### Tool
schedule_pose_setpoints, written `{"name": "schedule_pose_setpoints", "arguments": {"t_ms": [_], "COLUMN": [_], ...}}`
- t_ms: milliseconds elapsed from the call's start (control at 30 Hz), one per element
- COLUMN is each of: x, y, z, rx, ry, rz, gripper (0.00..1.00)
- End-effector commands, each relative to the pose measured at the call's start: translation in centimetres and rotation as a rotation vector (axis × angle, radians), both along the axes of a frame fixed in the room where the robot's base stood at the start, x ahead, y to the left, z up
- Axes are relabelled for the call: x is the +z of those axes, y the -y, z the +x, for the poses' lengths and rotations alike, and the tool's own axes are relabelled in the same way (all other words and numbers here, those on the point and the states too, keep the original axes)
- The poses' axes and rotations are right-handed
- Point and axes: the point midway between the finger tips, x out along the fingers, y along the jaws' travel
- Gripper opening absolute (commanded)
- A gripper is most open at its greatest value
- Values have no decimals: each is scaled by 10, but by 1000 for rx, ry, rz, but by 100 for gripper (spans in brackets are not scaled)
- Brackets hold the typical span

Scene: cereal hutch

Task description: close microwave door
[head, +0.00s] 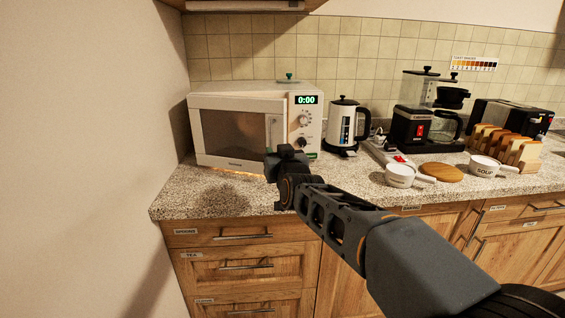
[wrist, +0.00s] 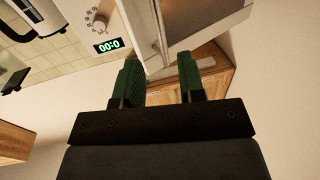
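The white microwave (head: 310,130) stands at the left end of the counter, its display reading 0:00. Its door (head: 235,135), with a dark window and a vertical handle (head: 273,133), looks slightly ajar; the exact gap is hard to tell. My gripper (head: 285,158) is in front of the door's lower right part, hiding it. In the wrist view, which is turned over, the green fingers of my gripper (wrist: 161,82) are apart. The door's edge (wrist: 172,60) shows between them in the picture. I cannot tell whether they touch it.
A white kettle (head: 343,127), a power strip (head: 392,153) and a coffee maker (head: 420,125) stand right of the microwave. White bowls (head: 399,176) and a wooden round (head: 441,172) sit near the counter's front. A wall (head: 90,130) rises close on the left.

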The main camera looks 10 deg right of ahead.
Motion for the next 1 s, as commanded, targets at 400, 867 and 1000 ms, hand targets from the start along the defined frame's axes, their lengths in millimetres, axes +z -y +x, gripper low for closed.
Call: {"name": "schedule_pose_setpoints", "arguments": {"t_ms": [400,867,1000], "x": [0,-14,-66], "y": [4,7,18], "z": [-40,-46,-70], "rx": [0,6,22], "ry": [0,-61,-299], "rz": [0,-8,-30], "gripper": [36,21,8]}}
